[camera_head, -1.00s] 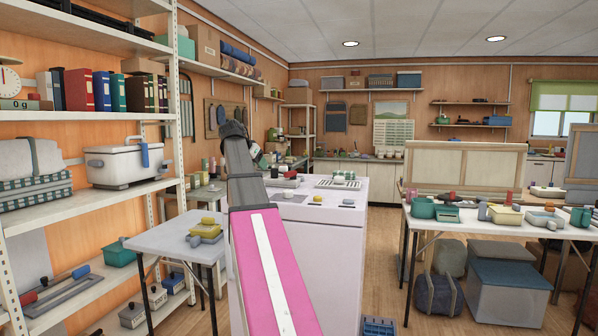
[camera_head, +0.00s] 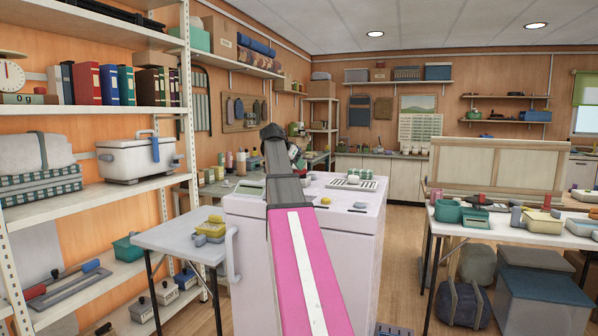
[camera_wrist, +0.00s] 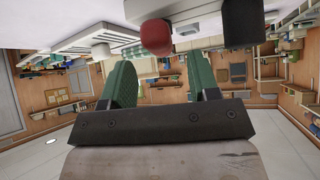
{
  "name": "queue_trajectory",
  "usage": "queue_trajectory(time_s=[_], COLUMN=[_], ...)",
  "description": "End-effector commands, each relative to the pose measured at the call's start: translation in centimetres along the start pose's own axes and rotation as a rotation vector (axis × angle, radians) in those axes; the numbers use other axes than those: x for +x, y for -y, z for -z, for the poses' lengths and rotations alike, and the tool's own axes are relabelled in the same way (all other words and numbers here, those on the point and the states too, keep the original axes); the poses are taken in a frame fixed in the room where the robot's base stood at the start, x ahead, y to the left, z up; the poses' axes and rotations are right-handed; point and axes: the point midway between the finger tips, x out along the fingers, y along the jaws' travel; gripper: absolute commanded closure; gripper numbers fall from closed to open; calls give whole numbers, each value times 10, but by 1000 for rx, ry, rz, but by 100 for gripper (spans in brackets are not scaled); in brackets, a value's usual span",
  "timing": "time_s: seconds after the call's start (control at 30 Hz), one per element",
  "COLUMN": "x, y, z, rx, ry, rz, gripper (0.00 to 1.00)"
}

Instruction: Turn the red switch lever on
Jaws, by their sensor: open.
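The red switch lever (camera_wrist: 156,37) shows in the wrist view as a rounded red knob, joined to a dark mount beside a pale grey block (camera_wrist: 213,15). The wrist view looks upside down. My gripper (camera_wrist: 160,66) has its two green fingers apart, with nothing between them. The lever lies just beyond the fingertips, near the middle of the gap, and no contact is visible. In the head view my gripper (camera_head: 297,150) is mostly hidden behind my arm, above the white cabinet (camera_head: 345,235). I cannot make out the lever there.
The cabinet top holds a white rack (camera_head: 352,183) and small knobs. A small grey table (camera_head: 180,238) with yellow and grey items stands left of it, before tall shelves (camera_head: 90,198). A cluttered white table (camera_head: 510,228) stands right.

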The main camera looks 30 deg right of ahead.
Motion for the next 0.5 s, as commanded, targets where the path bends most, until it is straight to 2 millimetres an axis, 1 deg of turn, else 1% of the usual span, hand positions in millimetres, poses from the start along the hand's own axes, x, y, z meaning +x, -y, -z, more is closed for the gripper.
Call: queue_trajectory(time_s=[0.03, 0.2, 0.33, 0.5], x=[10, 30, 38, 41], y=[0, 1, 0, 0], z=[0, 0, 0, 0], rx=[0, 0, 0, 0], ry=[1, 1, 1, 1], rz=[-1, 1, 1, 1], gripper=[45, 45, 45, 45])
